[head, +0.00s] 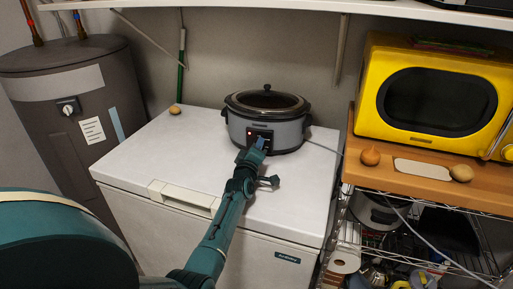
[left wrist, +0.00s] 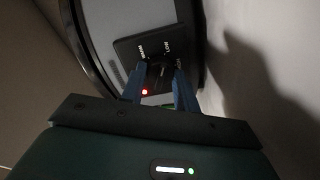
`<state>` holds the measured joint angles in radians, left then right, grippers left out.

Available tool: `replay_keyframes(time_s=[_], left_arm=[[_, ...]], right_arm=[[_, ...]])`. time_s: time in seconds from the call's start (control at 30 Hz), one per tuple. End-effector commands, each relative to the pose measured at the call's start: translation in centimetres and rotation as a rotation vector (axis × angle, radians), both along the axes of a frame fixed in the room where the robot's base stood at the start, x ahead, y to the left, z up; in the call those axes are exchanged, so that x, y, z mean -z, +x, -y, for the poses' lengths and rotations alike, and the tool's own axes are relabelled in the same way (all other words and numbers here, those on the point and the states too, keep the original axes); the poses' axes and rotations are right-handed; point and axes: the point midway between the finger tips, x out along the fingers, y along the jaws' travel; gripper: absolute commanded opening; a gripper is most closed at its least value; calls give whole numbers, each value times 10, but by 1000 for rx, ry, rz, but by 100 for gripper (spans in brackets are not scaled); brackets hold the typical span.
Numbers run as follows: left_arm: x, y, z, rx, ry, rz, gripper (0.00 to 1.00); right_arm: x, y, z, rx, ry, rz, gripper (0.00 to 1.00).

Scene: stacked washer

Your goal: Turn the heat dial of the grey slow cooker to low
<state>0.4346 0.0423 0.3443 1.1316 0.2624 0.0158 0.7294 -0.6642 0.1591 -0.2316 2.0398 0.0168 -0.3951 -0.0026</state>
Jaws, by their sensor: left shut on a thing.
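The grey slow cooker (head: 289,132) with a dark lid stands on the white chest freezer, its black control panel (head: 252,132) facing me with a red light lit. My left gripper (head: 258,146) is at the panel. In the left wrist view, the panel (left wrist: 128,48) carries white lettering, including LOW, and the red light. My left gripper (left wrist: 160,70) has its blue fingers on either side of the dark heat dial (left wrist: 158,73), shut on it. The dial's pointer is too dark and small to read. My right gripper is not in view.
The white chest freezer (head: 150,150) has free room on its top left of the cooker, with a small round object (head: 175,109) at the back. A yellow microwave (head: 435,95) stands on a wooden-topped rack at right. A grey tank (head: 75,100) stands left.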

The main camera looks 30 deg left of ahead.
Motion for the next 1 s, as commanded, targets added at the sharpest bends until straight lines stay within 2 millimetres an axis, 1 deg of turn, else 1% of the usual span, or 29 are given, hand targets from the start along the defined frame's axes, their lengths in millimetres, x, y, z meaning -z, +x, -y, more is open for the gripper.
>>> replay_keyframes(time_s=[0.03, 0.23, 0.63, 0.67, 0.9, 1.0], left_arm=[[-3, 1, 0, 0, 16, -1, 8], [-3, 1, 0, 0, 46, -10, 8], [-3, 1, 0, 0, 51, -13, 8], [-3, 1, 0, 0, 50, -13, 32], [-1, 0, 0, 0, 49, -15, 52], [-1, 0, 0, 0, 49, -15, 53]], right_arm=[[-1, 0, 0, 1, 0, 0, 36], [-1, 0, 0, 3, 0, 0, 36], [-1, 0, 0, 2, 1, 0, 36], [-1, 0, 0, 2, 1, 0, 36], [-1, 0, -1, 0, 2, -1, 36], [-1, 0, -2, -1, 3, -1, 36]])
